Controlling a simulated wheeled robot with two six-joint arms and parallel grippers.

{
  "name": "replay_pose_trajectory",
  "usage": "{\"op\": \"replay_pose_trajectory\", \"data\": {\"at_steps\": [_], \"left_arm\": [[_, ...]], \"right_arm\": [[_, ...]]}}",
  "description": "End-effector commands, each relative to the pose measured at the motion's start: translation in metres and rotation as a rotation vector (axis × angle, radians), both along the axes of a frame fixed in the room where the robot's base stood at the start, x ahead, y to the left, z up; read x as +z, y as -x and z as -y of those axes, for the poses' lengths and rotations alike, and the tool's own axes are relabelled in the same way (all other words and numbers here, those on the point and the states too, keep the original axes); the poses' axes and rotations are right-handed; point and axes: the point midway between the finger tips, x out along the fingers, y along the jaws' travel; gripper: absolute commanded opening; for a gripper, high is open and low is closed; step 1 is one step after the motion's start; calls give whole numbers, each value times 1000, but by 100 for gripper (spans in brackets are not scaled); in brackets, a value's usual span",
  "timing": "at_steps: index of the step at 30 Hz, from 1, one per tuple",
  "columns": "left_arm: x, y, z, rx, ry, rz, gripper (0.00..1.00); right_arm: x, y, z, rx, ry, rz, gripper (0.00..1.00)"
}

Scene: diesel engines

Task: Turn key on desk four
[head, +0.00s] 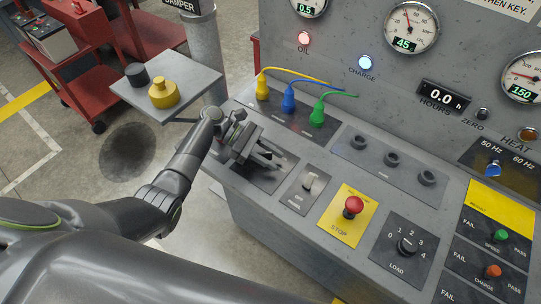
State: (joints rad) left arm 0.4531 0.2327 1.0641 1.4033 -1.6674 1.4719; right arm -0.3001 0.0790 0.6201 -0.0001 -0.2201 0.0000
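My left gripper (274,161) is low over a dark panel plate (270,182) at the left of the sloping grey desk (240,196). Its fingers point right, close to the plate. No key can be made out; the gripper covers much of this plate, and anything at or between the fingertips is hidden or too small to tell. Whether the fingers are apart or closed is unclear. My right gripper is not in view.
Right of the gripper are a rocker switch (312,183), a red STOP button (353,206) and a LOAD knob (407,245). Yellow (262,90), blue (289,102) and green (317,116) plugs stand behind. A side shelf (190,88) holds a yellow weight (163,93).

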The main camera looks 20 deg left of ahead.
Motion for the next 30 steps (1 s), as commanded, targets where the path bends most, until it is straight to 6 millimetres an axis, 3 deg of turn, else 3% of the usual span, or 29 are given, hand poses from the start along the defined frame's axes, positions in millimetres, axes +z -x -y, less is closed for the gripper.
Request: {"op": "replay_pose_trajectory", "data": {"at_steps": [11, 24, 30], "left_arm": [[2, -2, -9, 2, -2, 1, 31], [34, -11, -88, 2, -3, 1, 31], [44, -14, -107, 0, 0, 0, 31]], "right_arm": [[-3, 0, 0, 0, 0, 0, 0], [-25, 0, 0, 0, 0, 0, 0], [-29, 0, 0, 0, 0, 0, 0]]}}
